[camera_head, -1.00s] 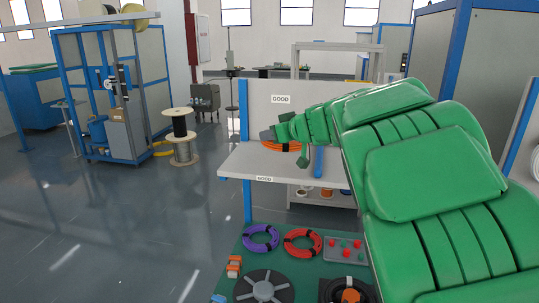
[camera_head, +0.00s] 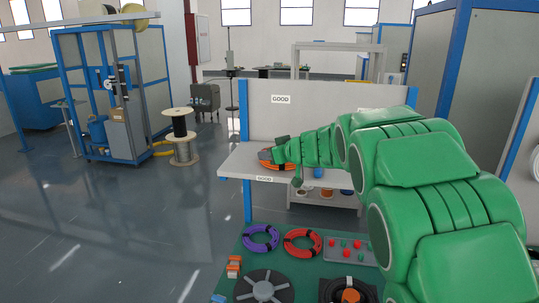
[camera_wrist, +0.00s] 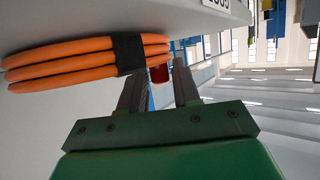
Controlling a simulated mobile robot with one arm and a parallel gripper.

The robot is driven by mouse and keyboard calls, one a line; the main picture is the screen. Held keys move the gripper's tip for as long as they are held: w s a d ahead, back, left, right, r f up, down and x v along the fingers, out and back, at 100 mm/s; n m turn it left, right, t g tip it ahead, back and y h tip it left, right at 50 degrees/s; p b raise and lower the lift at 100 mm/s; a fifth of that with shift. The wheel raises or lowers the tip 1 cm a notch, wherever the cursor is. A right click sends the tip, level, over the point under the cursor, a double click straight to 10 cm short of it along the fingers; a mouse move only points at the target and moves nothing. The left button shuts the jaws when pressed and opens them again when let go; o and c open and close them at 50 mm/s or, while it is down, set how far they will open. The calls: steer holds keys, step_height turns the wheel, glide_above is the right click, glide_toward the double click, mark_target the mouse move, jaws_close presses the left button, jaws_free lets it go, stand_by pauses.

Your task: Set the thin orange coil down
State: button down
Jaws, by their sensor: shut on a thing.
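The thin orange coil (camera_wrist: 80,60) is a bundle of orange loops with a black band, large at the upper left of the wrist view. In the head view the orange coil (camera_head: 265,161) shows partly at the shelf marked GOOD (camera_head: 233,162), low over or on its surface; I cannot tell whether it touches. My gripper (camera_head: 277,154) is at the coil, partly hidden by my green arm.
A back panel with a GOOD label (camera_head: 281,99) stands behind the shelf. Below, a green table (camera_head: 250,236) holds a purple coil (camera_head: 261,238), a red coil (camera_head: 303,241), a button box (camera_head: 347,250) and a dark reel (camera_head: 264,286). The shelf's left part is bare.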

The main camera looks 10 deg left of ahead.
steer(key=c, duration=0.8)
jaws_free()
steer(key=shift+v, duration=6)
